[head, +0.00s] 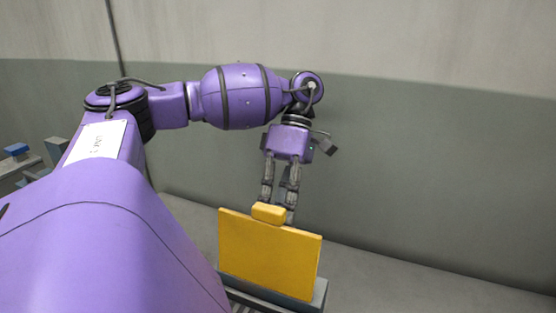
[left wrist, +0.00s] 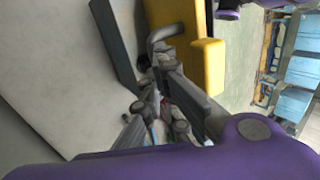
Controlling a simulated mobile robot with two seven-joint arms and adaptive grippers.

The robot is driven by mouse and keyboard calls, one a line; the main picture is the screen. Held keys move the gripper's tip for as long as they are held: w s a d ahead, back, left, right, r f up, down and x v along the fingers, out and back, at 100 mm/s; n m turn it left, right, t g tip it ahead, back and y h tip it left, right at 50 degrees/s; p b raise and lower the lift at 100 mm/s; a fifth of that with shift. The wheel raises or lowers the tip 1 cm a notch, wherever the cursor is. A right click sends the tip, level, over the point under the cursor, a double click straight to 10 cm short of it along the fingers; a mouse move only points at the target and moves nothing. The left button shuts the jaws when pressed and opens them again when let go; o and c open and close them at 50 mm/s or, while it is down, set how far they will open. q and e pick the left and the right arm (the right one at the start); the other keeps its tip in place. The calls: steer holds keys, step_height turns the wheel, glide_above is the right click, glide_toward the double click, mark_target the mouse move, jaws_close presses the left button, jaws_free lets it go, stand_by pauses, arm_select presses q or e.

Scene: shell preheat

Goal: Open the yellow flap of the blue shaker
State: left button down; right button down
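The yellow flap (head: 270,258) stands roughly upright in the head view, with a yellow grip block (head: 269,213) on its top edge. A grey-blue edge (head: 319,293) of what may be the shaker shows below it; the rest is hidden. My left gripper (head: 279,199) reaches down just behind the flap's top edge. Its fingers are apart, with a gap between them, and the tips are partly hidden by the block. In the left wrist view, the fingers (left wrist: 152,95) lie beside the yellow block (left wrist: 208,66) and flap (left wrist: 185,18); I see nothing held. Touching cannot be told. My right gripper is out of view.
A grey wall (head: 430,165) rises behind the flap. Bare floor (head: 430,285) lies to the right. A grey bench with a small blue block (head: 16,149) stands at far left. Several light-blue items (left wrist: 292,102) show at the right of the left wrist view.

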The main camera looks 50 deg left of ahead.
arm_select(q)
steer(key=f, duration=0.3)
steer(key=shift+s+d, duration=0.25)
steer(key=shift+s, duration=0.05)
steer(key=c, duration=1.8)
jaws_free()
steer(key=shift+w+a+f, duration=0.1)
steer(key=shift+c, duration=0.2)
steer(key=shift+o, duration=0.4)
steer(key=shift+w, duration=0.1)
steer(key=shift+c, duration=0.4)
steer(key=shift+r, duration=0.2)
steer(key=v, duration=1.3)
